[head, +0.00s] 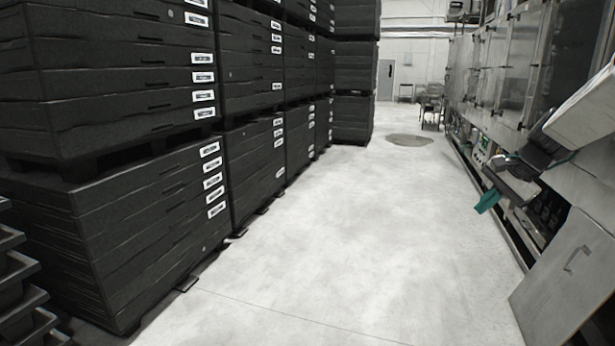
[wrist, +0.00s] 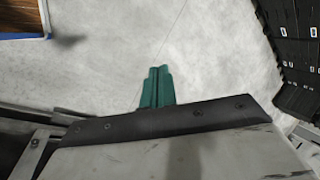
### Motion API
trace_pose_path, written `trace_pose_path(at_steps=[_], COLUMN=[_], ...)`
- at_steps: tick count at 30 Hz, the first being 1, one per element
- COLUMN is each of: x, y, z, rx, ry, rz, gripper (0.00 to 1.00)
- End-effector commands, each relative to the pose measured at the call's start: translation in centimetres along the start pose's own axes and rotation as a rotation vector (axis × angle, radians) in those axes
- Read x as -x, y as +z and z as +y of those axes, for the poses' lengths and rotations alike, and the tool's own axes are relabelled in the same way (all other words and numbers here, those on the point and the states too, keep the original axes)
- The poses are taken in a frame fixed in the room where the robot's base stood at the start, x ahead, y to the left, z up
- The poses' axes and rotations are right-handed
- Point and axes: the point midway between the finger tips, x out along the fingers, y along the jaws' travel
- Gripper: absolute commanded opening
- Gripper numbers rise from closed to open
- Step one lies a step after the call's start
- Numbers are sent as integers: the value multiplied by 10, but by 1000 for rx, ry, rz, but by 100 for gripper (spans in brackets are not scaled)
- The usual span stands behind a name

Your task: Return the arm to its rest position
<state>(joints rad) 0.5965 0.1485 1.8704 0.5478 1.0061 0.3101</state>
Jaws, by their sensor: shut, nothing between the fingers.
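My gripper (head: 484,206) shows at the right in the head view as teal fingers pointing down and left, out over the aisle floor beside the machine row. In the wrist view the teal fingers (wrist: 159,72) lie side by side, shut, with nothing between them. Their rear ends are hidden by a pale plate with a dark, screwed edge (wrist: 165,122).
Stacked black crates (head: 150,75) line the left. Steel machines (head: 500,65) line the right, with a leaning grey panel (head: 565,280) low in front. The concrete aisle (head: 350,220) between is clear. A blue-edged brown surface (wrist: 22,15) shows in the wrist view.

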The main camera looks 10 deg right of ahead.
Motion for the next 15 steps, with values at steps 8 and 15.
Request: trace_pose_path(at_steps=[8,15], x=[18,34], y=[182,276], z=[84,169], rx=[562,904], ry=[297,474], rz=[-150,-193], gripper=[0,0])
